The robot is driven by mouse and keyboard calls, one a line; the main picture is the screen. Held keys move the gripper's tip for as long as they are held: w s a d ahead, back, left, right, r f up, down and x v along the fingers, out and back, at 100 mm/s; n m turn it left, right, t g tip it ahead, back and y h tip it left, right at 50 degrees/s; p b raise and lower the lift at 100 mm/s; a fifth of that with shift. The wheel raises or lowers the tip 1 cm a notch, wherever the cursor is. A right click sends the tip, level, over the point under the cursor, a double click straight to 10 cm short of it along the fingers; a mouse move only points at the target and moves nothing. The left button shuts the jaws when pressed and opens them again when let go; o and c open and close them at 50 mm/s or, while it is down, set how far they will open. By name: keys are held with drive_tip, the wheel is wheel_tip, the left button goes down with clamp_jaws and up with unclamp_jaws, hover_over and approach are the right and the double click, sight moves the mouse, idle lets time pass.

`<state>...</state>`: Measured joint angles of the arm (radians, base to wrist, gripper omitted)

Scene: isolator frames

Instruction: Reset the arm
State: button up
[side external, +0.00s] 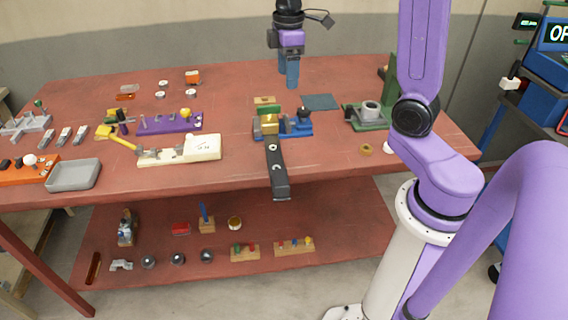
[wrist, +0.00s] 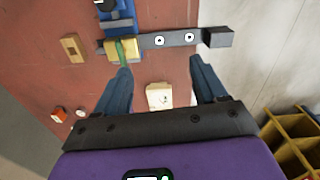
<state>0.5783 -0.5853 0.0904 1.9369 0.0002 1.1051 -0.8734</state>
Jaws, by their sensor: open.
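My gripper (side external: 287,77) has two blue fingers and hangs above the back middle of the red bench, apart from everything there. In the wrist view my gripper (wrist: 161,68) is open, with nothing between its fingers. A blue fixture with a brass-coloured block (side external: 270,124) stands on the bench. A black bar (side external: 277,170) with two pale-ringed holes runs from it past the front edge. The black bar (wrist: 172,40) and brass block (wrist: 123,48) also show beyond my fingertips in the wrist view, with something green at the block.
The red bench (side external: 230,90) holds a purple rack (side external: 165,124), a cream block (side external: 190,150), a grey tray (side external: 73,175) and a green fixture (side external: 362,116). Several small items sit on the lower shelf (side external: 330,220).

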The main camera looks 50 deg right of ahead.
drive_tip(key=s+a+f+n, duration=0.1)
drive_tip(key=s+a+f, duration=0.1)
drive_tip(key=s+a, duration=0.9)
drive_tip(key=s+a+f+n, duration=0.1)
drive_tip(key=s+f, duration=0.1)
drive_tip(key=s, duration=1.2)
drive_tip(key=shift+s+a+f+n, duration=0.15)
drive_tip(key=shift+s+a+n, duration=0.05)
drive_tip(key=shift+s+n, duration=0.1)
